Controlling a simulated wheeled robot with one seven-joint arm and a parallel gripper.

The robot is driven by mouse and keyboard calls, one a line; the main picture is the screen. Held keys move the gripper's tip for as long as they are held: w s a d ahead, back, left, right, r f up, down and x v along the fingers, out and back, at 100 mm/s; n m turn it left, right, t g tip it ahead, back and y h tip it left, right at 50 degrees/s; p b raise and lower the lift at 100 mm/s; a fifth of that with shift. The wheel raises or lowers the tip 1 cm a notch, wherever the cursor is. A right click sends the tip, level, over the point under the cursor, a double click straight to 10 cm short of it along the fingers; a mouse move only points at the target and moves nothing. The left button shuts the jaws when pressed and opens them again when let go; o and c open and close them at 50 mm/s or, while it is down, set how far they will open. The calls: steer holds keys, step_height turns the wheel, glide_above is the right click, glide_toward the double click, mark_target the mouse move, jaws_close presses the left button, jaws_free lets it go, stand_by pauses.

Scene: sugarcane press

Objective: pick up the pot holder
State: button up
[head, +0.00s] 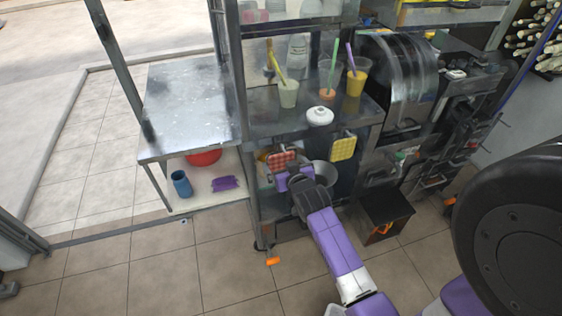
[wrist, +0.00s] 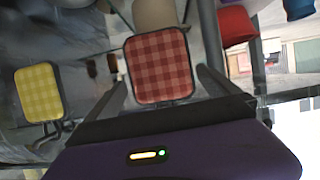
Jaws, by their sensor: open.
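A red checkered pot holder (wrist: 160,66) is in the middle of the wrist view, lying between the two fingers of my gripper (wrist: 162,80). In the head view the red pot holder (head: 281,160) hangs on the front of the press frame, just beyond my gripper (head: 290,175) and partly hidden by it. The gripper is open, and in the wrist view the fingers stand apart from the pot holder's left and right edges. A yellow checkered pot holder (wrist: 39,92) hangs to the left in the wrist view; it also shows in the head view (head: 343,149).
A metal bowl (head: 323,174) sits close behind my gripper. A shelf to the left holds a blue cup (head: 181,184), a purple cloth-like item (head: 225,183) and a red bowl (head: 204,158). Tiled floor in front is mostly clear.

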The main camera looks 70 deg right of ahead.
mark_target(282, 160)
steer(key=shift+x, duration=1.75)
steer(key=shift+r, duration=0.1)
steer(key=c, duration=1.1)
steer(key=shift+c, duration=0.2)
steer(key=shift+r, duration=0.15)
